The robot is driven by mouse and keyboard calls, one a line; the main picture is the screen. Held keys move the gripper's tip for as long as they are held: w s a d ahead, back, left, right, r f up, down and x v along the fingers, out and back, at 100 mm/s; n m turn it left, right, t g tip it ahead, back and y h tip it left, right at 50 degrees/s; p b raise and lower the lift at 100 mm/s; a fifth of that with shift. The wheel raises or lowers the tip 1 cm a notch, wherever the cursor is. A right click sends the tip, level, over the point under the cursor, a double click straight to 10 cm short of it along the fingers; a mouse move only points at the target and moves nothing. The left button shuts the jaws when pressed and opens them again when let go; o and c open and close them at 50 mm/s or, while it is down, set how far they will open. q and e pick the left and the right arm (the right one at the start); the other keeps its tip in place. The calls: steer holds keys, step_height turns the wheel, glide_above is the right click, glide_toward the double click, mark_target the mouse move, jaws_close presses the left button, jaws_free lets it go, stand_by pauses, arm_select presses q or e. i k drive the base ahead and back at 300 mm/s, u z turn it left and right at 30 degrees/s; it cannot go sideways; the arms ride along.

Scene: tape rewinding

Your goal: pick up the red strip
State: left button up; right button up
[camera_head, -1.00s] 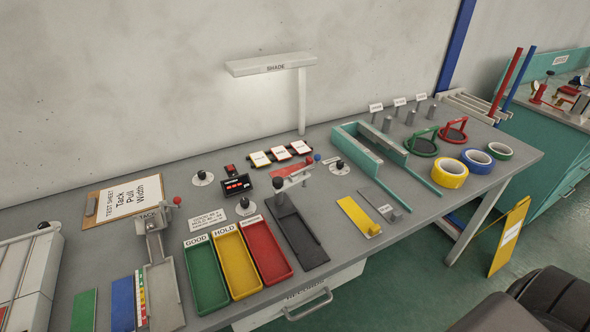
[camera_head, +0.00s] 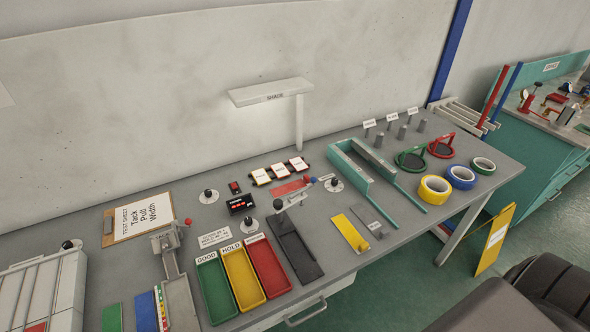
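A flat red strip (camera_head: 290,188) lies on the grey workbench (camera_head: 330,275), just in front of the row of white cards and behind a dark lever fixture (camera_head: 294,242). The fixture's pale arm and a small red-and-blue-knobbed part lie close to the strip's right end. I cannot tell whether they touch it. Neither of my grippers is in view.
Green (camera_head: 215,291), yellow (camera_head: 242,278) and red (camera_head: 269,268) trays stand at the front. A lamp (camera_head: 270,92) overhangs the back.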

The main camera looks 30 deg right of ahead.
mark_target(279, 191)
steer(key=z, duration=0.9)
